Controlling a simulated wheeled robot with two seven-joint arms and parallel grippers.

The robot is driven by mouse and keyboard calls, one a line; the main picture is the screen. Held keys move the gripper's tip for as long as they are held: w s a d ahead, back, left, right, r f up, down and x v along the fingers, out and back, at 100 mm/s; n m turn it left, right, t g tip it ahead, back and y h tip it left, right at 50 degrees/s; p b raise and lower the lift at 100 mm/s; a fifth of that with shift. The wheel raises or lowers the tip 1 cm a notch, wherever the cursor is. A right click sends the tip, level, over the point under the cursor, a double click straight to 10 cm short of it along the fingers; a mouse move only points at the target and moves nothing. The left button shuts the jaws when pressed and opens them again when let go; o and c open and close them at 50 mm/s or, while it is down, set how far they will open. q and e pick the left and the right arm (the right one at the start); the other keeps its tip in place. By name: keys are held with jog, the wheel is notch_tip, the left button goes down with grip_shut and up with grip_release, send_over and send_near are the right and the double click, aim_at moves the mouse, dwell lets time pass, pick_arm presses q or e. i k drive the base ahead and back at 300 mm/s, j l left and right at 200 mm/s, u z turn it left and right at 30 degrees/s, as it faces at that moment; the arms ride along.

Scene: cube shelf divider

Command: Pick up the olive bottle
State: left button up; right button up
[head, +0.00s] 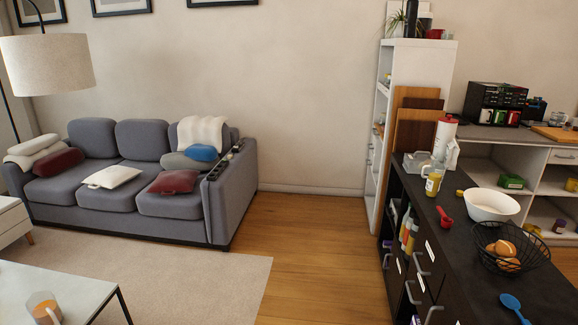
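I cannot clearly make out an olive bottle. A yellowish bottle with a white label (433,181) stands on the dark counter (465,265), near its far left end. Several small bottles, one of them yellow-orange (411,240), stand in the open side of the counter below the top. They are small and partly hidden, so I cannot tell whether one is olive. A dark, tall bottle-like object (411,18) stands on top of the white shelf unit (424,95). Neither of my grippers is in view.
The counter also holds a white bowl (491,204), a wire basket (512,250), a red scoop (444,217) and a blue spoon (514,307). A grey sofa (140,180) stands left. Wood floor (310,250) is clear between rug and counter.

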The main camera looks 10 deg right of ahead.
aim_at(436, 169)
jog(key=i+z, duration=0.25)
jog(key=i, duration=0.35)
jog(key=i+z, duration=0.3)
jog(key=i, duration=0.3)
jog(key=i+j+z, duration=0.25)
jog(key=i, duration=0.35)
jog(key=l, duration=0.1)
